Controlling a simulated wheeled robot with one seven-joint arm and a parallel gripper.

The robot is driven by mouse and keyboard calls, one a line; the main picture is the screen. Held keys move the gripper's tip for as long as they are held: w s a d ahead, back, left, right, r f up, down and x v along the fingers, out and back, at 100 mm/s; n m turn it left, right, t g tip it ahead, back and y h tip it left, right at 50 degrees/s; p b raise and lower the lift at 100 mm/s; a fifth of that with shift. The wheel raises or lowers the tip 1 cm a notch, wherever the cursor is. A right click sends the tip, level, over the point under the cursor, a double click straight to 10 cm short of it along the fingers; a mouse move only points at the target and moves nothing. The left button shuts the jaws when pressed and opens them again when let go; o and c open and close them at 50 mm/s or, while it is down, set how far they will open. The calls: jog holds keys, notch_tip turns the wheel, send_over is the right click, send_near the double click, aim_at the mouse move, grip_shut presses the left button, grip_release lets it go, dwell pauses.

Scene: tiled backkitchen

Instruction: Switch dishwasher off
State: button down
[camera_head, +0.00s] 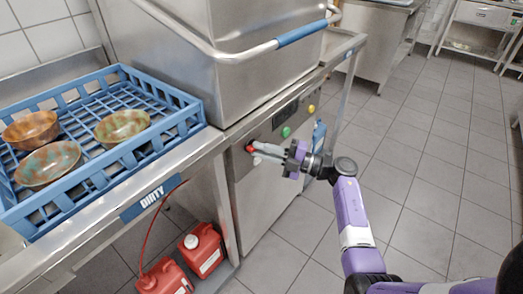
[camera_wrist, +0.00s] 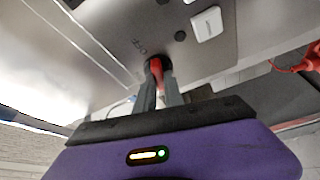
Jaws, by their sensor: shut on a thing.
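The dishwasher (camera_head: 262,195) is a steel machine with a large hood and a front control panel below it. A red knob (camera_head: 250,149) sits at the left end of the panel. My gripper (camera_head: 258,153) reaches in from the right and is shut on this knob. In the wrist view the red knob (camera_wrist: 156,66) shows between the fingertips of my gripper (camera_wrist: 158,82), with faint dark lettering on the steel beside it. A green button (camera_head: 286,131) and a yellow button (camera_head: 311,108) are farther right on the panel, clear of my gripper.
A blue rack (camera_head: 185,120) with several bowls stands on the steel counter to the left, marked "DIRTY" (camera_head: 150,198). Red canisters (camera_head: 201,250) stand below it, one with a red hose. The hood's blue-gripped handle (camera_head: 301,33) is above. Tiled floor (camera_head: 430,190) is free to the right.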

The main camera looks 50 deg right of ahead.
jog(key=shift+n+g, duration=0.6)
jog(key=shift+n, duration=0.9)
jog(key=shift+p, duration=0.3)
jog(key=c, duration=1.4)
grip_release()
jog(key=shift+c, duration=0.2)
jog(key=v, duration=0.8)
jog(key=shift+a, duration=0.1)
